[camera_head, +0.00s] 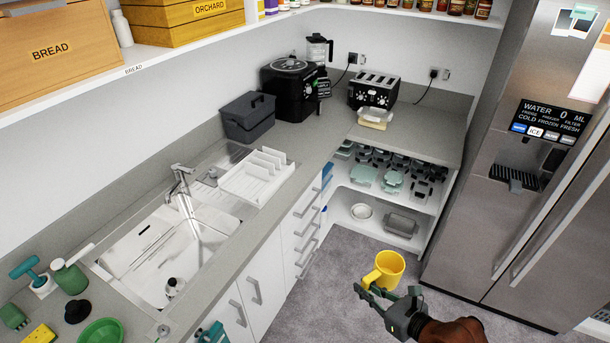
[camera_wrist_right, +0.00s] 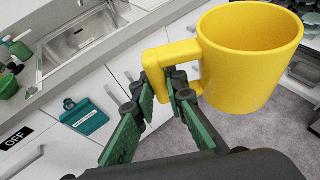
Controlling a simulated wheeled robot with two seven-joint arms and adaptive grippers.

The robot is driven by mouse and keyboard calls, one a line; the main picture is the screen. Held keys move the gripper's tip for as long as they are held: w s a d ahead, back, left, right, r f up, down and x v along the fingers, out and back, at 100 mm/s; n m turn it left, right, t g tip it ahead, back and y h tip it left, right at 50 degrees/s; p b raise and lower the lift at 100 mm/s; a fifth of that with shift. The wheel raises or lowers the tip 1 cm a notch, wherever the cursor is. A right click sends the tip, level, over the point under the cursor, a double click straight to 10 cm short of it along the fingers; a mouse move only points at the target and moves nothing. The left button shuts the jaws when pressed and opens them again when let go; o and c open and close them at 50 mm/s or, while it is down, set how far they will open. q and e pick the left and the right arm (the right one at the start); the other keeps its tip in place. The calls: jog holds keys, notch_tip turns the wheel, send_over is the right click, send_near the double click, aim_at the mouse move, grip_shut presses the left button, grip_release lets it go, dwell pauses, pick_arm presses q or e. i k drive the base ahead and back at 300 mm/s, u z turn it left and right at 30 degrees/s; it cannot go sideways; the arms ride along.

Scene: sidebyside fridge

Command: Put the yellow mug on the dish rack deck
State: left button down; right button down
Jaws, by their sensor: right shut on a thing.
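The yellow mug (camera_head: 385,270) is held in the air over the grey floor, in front of the counter. It looks upright in the head view. My right gripper (camera_head: 376,294) is shut on the mug's handle. In the right wrist view the mug (camera_wrist_right: 250,60) fills the upper right, and the green-padded fingers of my right gripper (camera_wrist_right: 168,88) are around the handle. The white dish rack (camera_head: 258,178) stands on the counter right of the sink, with upright dividers on it and nothing else visible. My left gripper is not in view.
The sink (camera_head: 170,255) lies left of the rack, with a tall faucet (camera_head: 180,183). A dark grey bin (camera_head: 248,117) stands behind the rack. Green bottles and a green bowl (camera_head: 102,332) are at the lower left. The steel fridge (camera_head: 500,215) stands at the right.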

aim_at(246, 189)
jog(key=z, duration=0.3)
jog(key=i, duration=1.45)
jog(key=u, duration=0.65)
